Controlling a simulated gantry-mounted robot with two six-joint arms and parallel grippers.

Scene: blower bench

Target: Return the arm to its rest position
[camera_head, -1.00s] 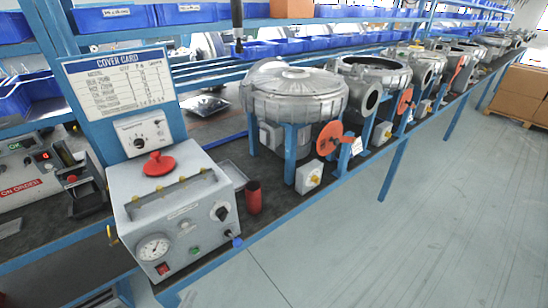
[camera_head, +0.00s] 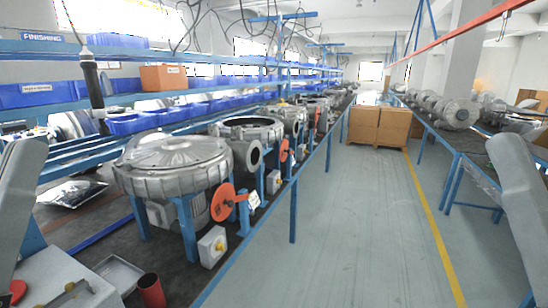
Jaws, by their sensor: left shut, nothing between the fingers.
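A grey link of my left arm (camera_head: 18,205) stands at the left edge of the head view. A grey link of my right arm (camera_head: 525,215) stands at the right edge. Both links rise from the lower part of the picture, and neither touches anything that I can see. I make out no gripper fingers on either side. The ends of both arms are outside the picture or hidden.
A round metal blower housing (camera_head: 175,165) stands on the left bench, with an orange disc (camera_head: 222,202) beside it. A red cup (camera_head: 151,290) and grey test box (camera_head: 55,280) are at lower left. A black tool (camera_head: 93,85) hangs above.

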